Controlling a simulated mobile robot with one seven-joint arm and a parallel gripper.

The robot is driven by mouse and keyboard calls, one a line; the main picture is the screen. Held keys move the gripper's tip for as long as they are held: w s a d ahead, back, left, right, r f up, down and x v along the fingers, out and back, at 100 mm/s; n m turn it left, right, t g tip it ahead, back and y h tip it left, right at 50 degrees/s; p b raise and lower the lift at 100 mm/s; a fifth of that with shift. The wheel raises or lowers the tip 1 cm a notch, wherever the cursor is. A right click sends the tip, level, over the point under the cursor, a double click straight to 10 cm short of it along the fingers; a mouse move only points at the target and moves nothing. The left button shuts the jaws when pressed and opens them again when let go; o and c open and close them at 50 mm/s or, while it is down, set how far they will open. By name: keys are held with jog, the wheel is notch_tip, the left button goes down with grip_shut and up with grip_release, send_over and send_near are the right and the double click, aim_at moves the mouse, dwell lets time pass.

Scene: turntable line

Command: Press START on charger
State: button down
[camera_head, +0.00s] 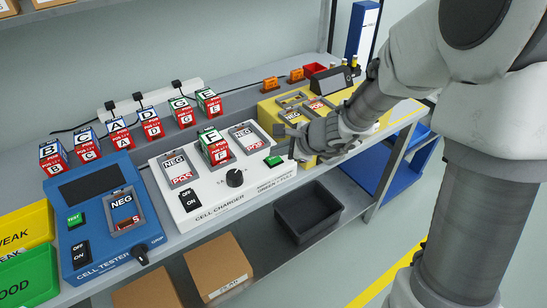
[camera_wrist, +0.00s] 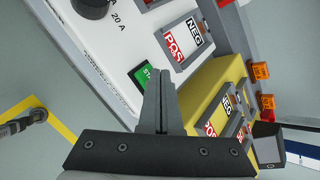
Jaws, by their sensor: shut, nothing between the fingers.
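The white cell charger (camera_head: 218,207) stands on the bench, with a black knob, an OFF/ON switch and several cell bays. Its green START button (camera_head: 273,161) is at the right end of its front panel. In the wrist view the green button (camera_wrist: 142,76) shows just beyond and left of my fingertips, partly hidden by them. My gripper (camera_head: 296,143) is shut and empty, to the right of the button in the head view. In the wrist view the closed fingers (camera_wrist: 160,80) point at the area beside the button; I cannot tell whether they touch the panel.
A blue cell tester (camera_head: 110,242) stands left of the charger, a yellow unit (camera_head: 268,115) right of it. A cell marked F (camera_head: 214,150) sits in the charger's middle bay. Several cells stand behind. A black bin (camera_head: 308,212) is on the lower shelf.

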aim_at(278, 159)
jog(key=shift+f+b, duration=0.45)
jog(key=shift+b, duration=0.05)
dwell(0.3)
dwell(0.4)
jog(key=shift+r+p, duration=0.7)
jog(key=shift+r, duration=0.2)
jog(key=shift+r, duration=0.15)
notch_tip(278, 159, up, 5)
jog(key=p, duration=0.4)
dwell(0.4)
